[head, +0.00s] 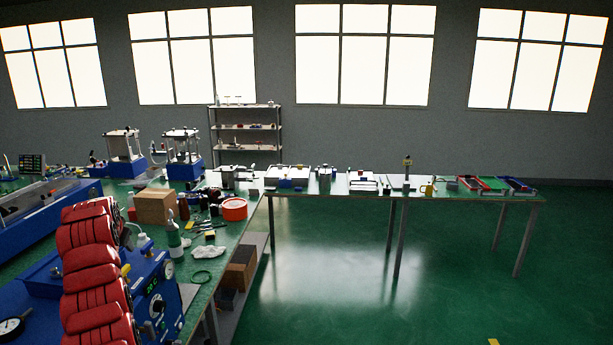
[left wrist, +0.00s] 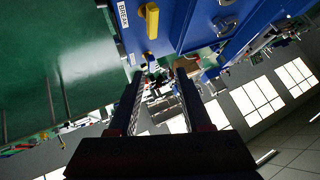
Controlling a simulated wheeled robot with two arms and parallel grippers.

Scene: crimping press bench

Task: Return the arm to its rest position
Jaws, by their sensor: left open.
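My left gripper (left wrist: 160,75) is open in the left wrist view, with its two dark fingers apart and nothing held between them. A blue press housing (left wrist: 222,22) fills the upper middle of that view, with a yellow handle (left wrist: 151,20) and a "BREAK" label on it. The fingers appear apart from the handle. In the head view the blue press (head: 158,292) stands at the lower left, with gauges and a small display. A red segmented form, apparently my left arm, hides part of it. I cannot make out the left gripper there. My right gripper is not in view.
The green bench (head: 215,262) carries a cardboard box (head: 154,206), a bottle (head: 174,238), a red round container (head: 234,209) and white cloths. A long table (head: 455,196) with trays stands farther back. Open green floor (head: 400,290) lies to the right.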

